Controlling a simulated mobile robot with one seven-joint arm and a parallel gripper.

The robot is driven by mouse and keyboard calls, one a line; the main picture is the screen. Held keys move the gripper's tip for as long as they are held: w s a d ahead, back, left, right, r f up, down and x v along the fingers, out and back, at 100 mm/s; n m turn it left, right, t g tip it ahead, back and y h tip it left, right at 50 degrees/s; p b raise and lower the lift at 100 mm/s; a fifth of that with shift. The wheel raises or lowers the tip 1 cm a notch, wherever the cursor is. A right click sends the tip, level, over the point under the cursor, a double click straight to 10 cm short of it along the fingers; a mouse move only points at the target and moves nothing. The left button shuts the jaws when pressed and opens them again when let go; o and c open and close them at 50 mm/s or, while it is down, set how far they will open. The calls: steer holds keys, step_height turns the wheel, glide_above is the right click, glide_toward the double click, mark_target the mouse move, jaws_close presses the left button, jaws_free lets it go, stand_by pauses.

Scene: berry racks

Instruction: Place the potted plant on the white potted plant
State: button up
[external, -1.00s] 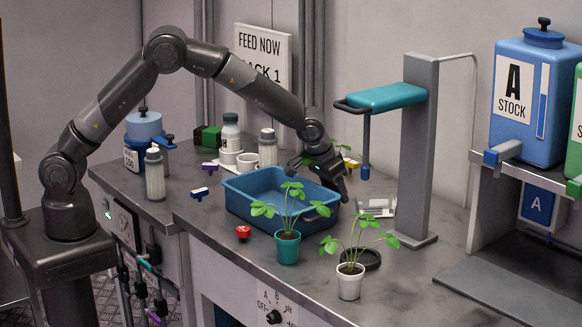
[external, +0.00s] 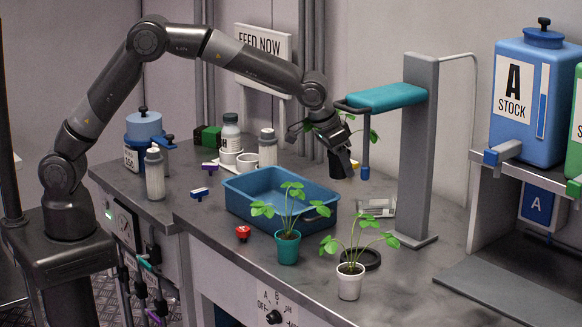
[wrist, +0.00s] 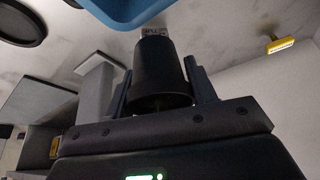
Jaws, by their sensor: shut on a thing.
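A potted plant in a black pot (external: 340,164) is in my gripper (external: 335,145), above the table behind the blue tub. Its leaves show on both sides of my wrist. In the wrist view, the black pot (wrist: 160,68) sits between the two fingers of my gripper (wrist: 160,82), which is shut on it. The white potted plant (external: 350,284) stands upright near the table's front edge, ahead of the tub and well apart from my gripper. A teal potted plant (external: 288,249) stands left of it.
The blue tub (external: 250,209) lies between my gripper and the front plants. A lamp stand with a teal head (external: 387,98) rises right of my gripper.

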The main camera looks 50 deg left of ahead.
steer(key=s+d+r+m+g+h, duration=0.15)
steer(key=s+d+m, duration=0.25)
steer(key=s+d, duration=0.7)
steer(key=s+d+r+m+g+h, duration=0.1)
steer(key=s+d+r+m, duration=0.25)
steer(key=s+d, duration=0.65)
steer(key=s+d+r+m+g+h, duration=0.15)
steer(key=s+d+m, duration=0.5)
steer(key=s, duration=0.75)
steer(key=n+y, duration=0.1)
steer(key=n, duration=0.1)
glide_above(361, 273)
steer(key=a, duration=0.2)
steer(key=f, duration=0.6)
steer(key=shift+s+d+f, duration=0.15)
steer(key=shift+s+f, duration=0.05)
steer(key=shift+f, duration=0.15)
steer(key=shift+t, duration=0.3)
steer(key=shift+f, duration=2)
steer(key=o, duration=1)
steer(key=shift+f, duration=0.15)
